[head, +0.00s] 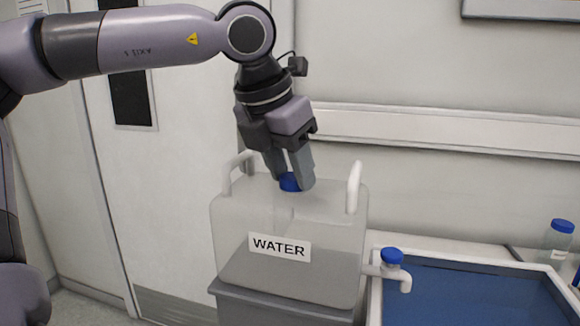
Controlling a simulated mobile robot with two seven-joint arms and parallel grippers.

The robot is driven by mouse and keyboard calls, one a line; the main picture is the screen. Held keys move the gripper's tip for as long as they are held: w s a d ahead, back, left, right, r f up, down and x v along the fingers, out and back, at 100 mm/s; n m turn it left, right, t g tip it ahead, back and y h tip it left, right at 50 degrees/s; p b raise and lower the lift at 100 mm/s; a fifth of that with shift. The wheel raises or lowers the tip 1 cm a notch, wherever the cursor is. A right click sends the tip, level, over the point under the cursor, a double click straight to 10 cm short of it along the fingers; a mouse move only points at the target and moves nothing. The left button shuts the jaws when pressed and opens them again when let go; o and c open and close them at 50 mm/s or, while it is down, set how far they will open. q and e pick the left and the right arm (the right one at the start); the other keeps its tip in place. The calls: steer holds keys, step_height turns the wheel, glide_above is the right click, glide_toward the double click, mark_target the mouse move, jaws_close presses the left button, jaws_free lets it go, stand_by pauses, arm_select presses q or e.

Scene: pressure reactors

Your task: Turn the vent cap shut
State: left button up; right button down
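A translucent jerrycan (230,225) labelled WATER stands upright on a grey stand. Its blue vent cap (289,182) sits on top, between the two white handles, and is partly hidden by my fingers. My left gripper (291,180) reaches down from above with its fingers on either side of the blue cap. The fingers appear to be against the cap, but their contact is partly hidden. My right gripper is not in the head view.
A white spigot with a blue knob (392,255) sticks out from the can's right side, over a blue-bottomed tray (450,297). A blue-capped bottle (558,238) stands at the far right. A wall rail (440,130) runs behind. A door is at left.

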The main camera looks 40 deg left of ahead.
arm_select(q)
steer(key=c, duration=0.4)
